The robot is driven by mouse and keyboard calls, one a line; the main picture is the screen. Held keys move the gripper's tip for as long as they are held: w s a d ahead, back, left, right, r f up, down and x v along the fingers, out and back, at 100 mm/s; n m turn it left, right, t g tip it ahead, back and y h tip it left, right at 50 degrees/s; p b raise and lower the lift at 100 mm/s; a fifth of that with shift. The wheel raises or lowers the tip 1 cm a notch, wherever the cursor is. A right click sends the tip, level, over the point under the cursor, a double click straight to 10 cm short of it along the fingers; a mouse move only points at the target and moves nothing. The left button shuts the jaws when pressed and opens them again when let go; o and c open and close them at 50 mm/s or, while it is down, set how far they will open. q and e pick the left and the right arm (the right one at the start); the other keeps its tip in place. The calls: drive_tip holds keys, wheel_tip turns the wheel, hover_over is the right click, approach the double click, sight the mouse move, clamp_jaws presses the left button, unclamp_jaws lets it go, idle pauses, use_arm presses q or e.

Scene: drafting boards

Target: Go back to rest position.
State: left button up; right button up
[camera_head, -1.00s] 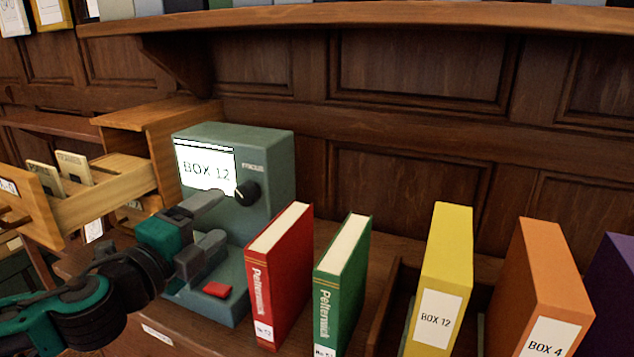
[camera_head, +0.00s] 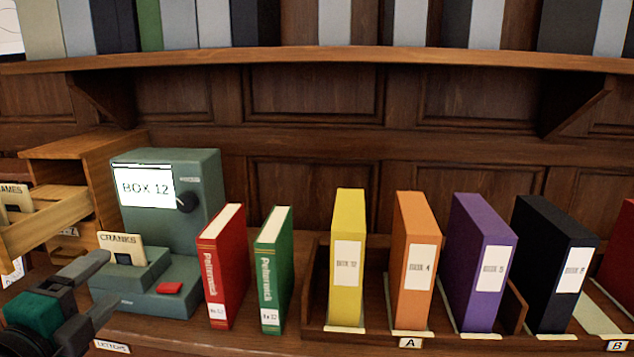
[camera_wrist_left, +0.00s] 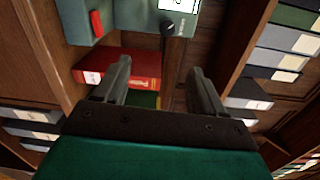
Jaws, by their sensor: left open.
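My left gripper (camera_head: 88,282) is at the lower left of the head view, in front of the green-grey label machine (camera_head: 205,215). Its two fingers are apart with nothing held between them; the left wrist view shows the same open fingers (camera_wrist_left: 160,88). A card marked "CRANKS" (camera_head: 121,250) stands in the machine's lower front part, just beyond the fingertips. The machine's screen (camera_head: 146,187) reads "BOX 12". My right gripper is not in view.
Right of the machine stand a red book (camera_head: 221,265) and a green book (camera_head: 273,270). Yellow (camera_head: 347,220), orange, purple and dark box files stand further right. An open wooden drawer (camera_head: 48,225) with cards is at the left. A shelf (camera_head: 330,58) runs above.

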use_arm(q)
wheel_tip(320, 180, down, 11)
drive_tip(key=a+n+g+y, duration=0.1)
drive_tip(key=n+g, duration=0.1)
drive_tip(key=n, duration=0.3)
drive_tip(key=s+d+f+n+g, duration=0.1)
drive_tip(key=s+d+f+n, duration=0.3)
drive_tip(key=f, duration=0.3)
drive_tip(key=s+d+f+n+g+h, duration=0.1)
drive_tip(key=s+d+f+n, duration=0.3)
drive_tip(key=f, duration=0.4)
drive_tip(key=s+d+f+n+g+h, duration=0.1)
drive_tip(key=s+d+f+n+g, duration=0.1)
drive_tip(key=s+d+f+n, duration=0.2)
wheel_tip(320, 180, down, 4)
drive_tip(key=shift+d+r+g, duration=0.1)
drive_tip(key=shift+d+g, duration=0.3)
drive_tip(key=shift+d, duration=0.8)
